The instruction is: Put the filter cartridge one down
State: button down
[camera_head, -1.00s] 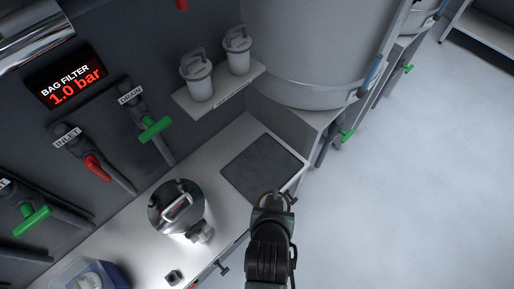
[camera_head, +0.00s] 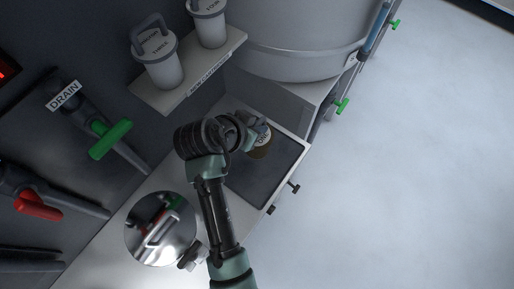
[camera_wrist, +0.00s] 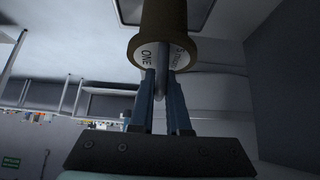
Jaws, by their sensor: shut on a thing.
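Filter cartridge one (camera_head: 262,143) has a brownish body and a white end lettered ONE. My gripper (camera_head: 248,128) is shut on its handle, and the cartridge is partly hidden by it in the head view. In the wrist view my gripper's blue fingers (camera_wrist: 163,100) close on the grey handle, with the brown cartridge body (camera_wrist: 164,17) beyond them. In the head view the cartridge is over the far part of a dark square mat or tray (camera_head: 272,185). I cannot tell whether it touches that surface.
Cartridges three (camera_head: 158,60) and four (camera_head: 208,22) stand on a wall shelf (camera_head: 190,80). A shiny round lid with a handle (camera_head: 160,230) is left of my arm. The green drain valve handle (camera_head: 110,138) sticks out from the wall. A large pale tank (camera_head: 300,45) stands behind.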

aim_at(261, 149)
jog(key=shift+f, duration=3.55)
jog(key=c, duration=1.3)
grip_release()
jog(key=shift+f, duration=0.15)
jog(key=shift+c, duration=0.2)
jog(key=o, duration=0.4)
jog(key=shift+o, duration=0.2)
